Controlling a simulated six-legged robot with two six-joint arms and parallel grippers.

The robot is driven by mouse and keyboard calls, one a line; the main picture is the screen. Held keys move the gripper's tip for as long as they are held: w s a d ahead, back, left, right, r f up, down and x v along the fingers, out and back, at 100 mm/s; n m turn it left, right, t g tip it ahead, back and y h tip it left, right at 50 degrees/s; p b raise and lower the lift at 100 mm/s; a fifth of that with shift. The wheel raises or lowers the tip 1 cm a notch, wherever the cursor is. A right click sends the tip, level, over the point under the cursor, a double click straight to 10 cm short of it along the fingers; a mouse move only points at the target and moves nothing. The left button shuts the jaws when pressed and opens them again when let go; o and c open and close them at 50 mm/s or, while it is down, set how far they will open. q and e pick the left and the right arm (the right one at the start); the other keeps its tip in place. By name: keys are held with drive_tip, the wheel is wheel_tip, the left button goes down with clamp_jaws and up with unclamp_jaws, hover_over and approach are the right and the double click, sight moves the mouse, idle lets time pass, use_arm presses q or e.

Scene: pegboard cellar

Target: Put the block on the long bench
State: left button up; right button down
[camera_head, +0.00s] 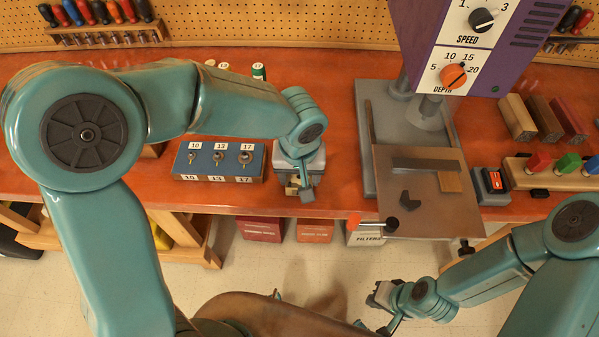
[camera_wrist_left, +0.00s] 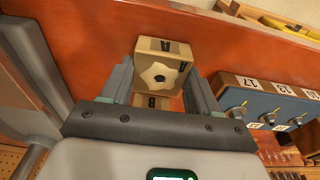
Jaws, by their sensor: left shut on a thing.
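The block (camera_wrist_left: 145,52) is tan, with a dark letter and a star-shaped mark on its faces. My left gripper (camera_wrist_left: 160,78) is shut on it. In the head view the left gripper (camera_head: 300,188) is over the front edge of the long bench (camera_head: 335,150), which has an orange-red top. Only a small part of the block (camera_head: 291,190) shows there; the gripper hides the rest. I cannot tell whether the block touches the bench top. My right gripper (camera_head: 378,296) is low in front of the bench, over the floor; its jaws are too small to read.
A blue box with numbered key switches (camera_head: 218,180) stands left of the left gripper. Coloured blocks and a rack are at the far right. Bins (camera_head: 315,230) sit below the bench.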

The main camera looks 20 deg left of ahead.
sight(300, 183)
use_arm(q)
drive_tip(key=shift+f, duration=0.2)
drive_tip(key=o, duration=1.1)
drive_tip(key=shift+w, duration=0.1)
drive_tip(key=shift+c, duration=0.2)
drive_tip(key=shift+r, duration=0.1)
wheel_tip(300, 183, up, 12)
drive_tip(key=s, duration=0.1)
drive_tip(key=shift+s+d, duration=0.15)
drive_tip(key=shift+s, duration=0.1)
drive_tip(key=shift+s, duration=0.15)
